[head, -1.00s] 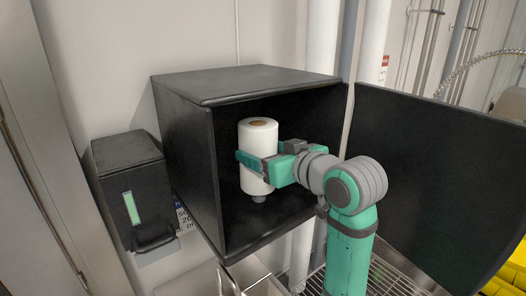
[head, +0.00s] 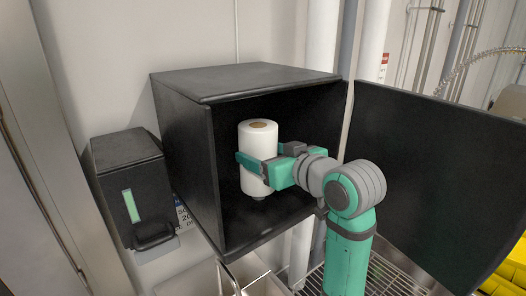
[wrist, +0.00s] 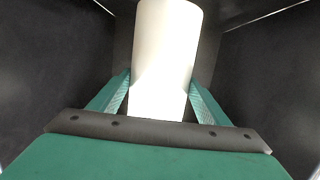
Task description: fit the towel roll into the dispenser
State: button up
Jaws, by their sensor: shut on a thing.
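The white towel roll (head: 258,146) stands upright inside the black dispenser (head: 176,130), whose door (head: 430,170) is swung open to the right. My gripper (head: 254,165) is shut on the roll at about its middle, with a green finger on each side. The wrist view also shows the roll (wrist: 165,60) between the two fingers (wrist: 158,95). A small grey post (head: 259,198) shows just under the roll's lower end. Whether the roll rests fully on it cannot be told.
A smaller black box (head: 130,185) with a light green strip is on the wall at left. A sink with a wire rack (head: 385,275) lies below. White pipes (head: 320,50) run behind. Yellow items (head: 508,278) are at lower right. The open door bounds the arm's right side.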

jog(key=shift+f, duration=1.55)
jog(key=o, duration=1.6)
jog(key=v, duration=1)
jog(key=shift+s+d, duration=0.2)
jog(key=shift+s, duration=0.15)
